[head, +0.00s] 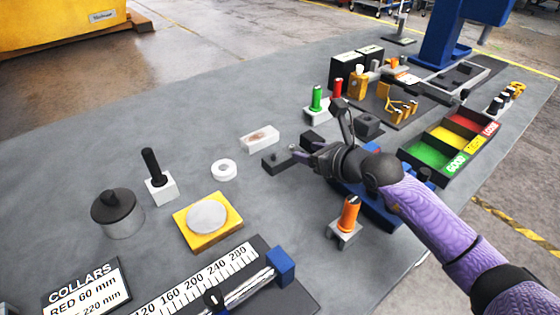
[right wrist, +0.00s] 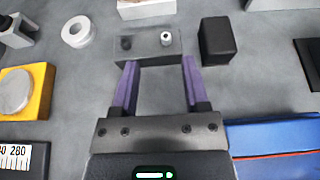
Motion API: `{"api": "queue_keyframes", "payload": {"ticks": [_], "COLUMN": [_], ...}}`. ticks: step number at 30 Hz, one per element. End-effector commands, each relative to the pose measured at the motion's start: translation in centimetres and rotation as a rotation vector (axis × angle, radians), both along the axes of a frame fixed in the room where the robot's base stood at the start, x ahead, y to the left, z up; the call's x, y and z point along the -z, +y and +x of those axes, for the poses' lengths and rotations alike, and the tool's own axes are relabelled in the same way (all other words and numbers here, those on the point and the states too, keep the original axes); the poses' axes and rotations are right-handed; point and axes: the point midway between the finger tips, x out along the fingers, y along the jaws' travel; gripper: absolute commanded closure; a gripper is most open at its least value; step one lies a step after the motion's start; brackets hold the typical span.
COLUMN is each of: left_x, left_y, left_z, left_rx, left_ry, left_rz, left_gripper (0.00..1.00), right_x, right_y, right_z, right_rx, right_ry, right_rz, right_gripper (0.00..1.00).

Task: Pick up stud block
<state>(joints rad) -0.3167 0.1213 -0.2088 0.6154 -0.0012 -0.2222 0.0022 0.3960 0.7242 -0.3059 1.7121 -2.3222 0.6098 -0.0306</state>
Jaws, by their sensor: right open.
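The stud block is a dark grey rectangular block with a dark stud and a pale metal stud on top. It lies flat on the grey table, in the middle of the head view (head: 274,164) and at the top centre of the right wrist view (right wrist: 148,47). My right gripper (head: 304,156) is open beside it. In the right wrist view, its two purple fingers (right wrist: 159,68) point at the block's near side, with nothing gripped between them. The hand hides part of the block's right end in the head view. My left gripper is not in view.
A plain black block (right wrist: 217,41) stands close to the right. A white ring (head: 223,170) and a white block (head: 260,138) lie nearby. An orange-handled piece (head: 349,212) stands near my forearm. A three-colour tray (head: 447,143) lies at the right.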

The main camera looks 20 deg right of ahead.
Motion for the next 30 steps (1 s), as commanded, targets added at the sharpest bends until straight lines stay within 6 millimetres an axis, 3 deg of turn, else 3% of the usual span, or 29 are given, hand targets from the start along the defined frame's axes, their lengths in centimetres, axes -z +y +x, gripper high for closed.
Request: {"api": "queue_keyframes", "payload": {"ticks": [7,15,24,30], "left_x": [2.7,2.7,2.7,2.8], "left_y": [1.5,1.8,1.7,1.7], "left_z": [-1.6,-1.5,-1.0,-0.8], "left_rx": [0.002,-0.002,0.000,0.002], "left_ry": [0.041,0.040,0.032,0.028], "left_rz": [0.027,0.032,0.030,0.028], "left_gripper": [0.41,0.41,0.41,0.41], "right_x": [2.4,2.3,2.3,2.3], "right_y": [0.8,1.0,1.0,1.0], "right_z": [4.3,4.9,4.9,4.9], "right_rx": [0.000,-0.001,-0.001,-0.001], "right_ry": [0.000,0.000,0.000,0.000], "right_rz": [0.002,0.000,0.001,0.001], "right_gripper": [0.42,0.42,1.00,1.00]}}
